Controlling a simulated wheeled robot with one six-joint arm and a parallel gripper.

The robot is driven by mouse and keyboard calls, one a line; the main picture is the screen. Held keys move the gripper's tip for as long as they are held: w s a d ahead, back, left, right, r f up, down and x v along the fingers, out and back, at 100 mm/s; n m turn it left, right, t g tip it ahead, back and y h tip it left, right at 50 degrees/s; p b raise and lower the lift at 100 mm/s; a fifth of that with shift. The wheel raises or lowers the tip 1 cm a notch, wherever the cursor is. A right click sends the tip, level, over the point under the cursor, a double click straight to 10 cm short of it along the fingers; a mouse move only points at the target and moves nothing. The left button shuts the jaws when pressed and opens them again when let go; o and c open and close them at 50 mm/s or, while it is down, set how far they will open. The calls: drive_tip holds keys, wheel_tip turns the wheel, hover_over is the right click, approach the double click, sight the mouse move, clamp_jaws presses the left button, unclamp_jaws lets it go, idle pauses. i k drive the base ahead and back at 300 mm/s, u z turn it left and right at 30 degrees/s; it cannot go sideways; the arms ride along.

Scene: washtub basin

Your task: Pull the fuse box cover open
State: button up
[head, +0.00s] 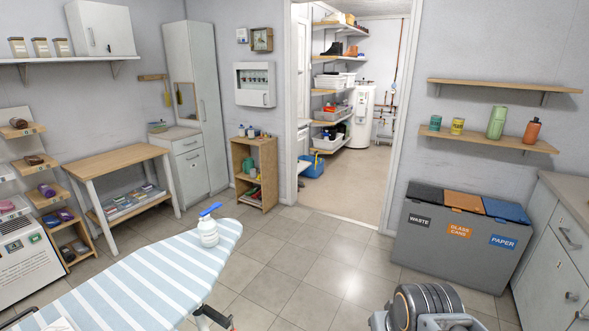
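The fuse box (255,84) is a white, boxy panel on the back wall, left of the doorway. A row of small switches shows across its upper half, and a small dark handle-like mark is at its lower right. The front looks flat against the box, with no cover seen swung out. At this size I cannot tell whether the switches show through a window. My gripper is not in view; only a rounded grey and black part of my arm shows at the bottom right.
A striped ironing board (150,275) with a spray bottle (208,230) fills the lower left. A low wooden shelf (255,172) stands below the fuse box. Grey recycling bins (452,245) stand at the right. The tiled floor (290,262) between is clear, up to the open doorway.

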sight(252, 85)
drive_tip(key=u, duration=0.1)
drive_tip(key=i, duration=2.55)
drive_tip(key=u, duration=0.55)
drive_tip(key=i, duration=2.85)
drive_tip(key=u, duration=0.35)
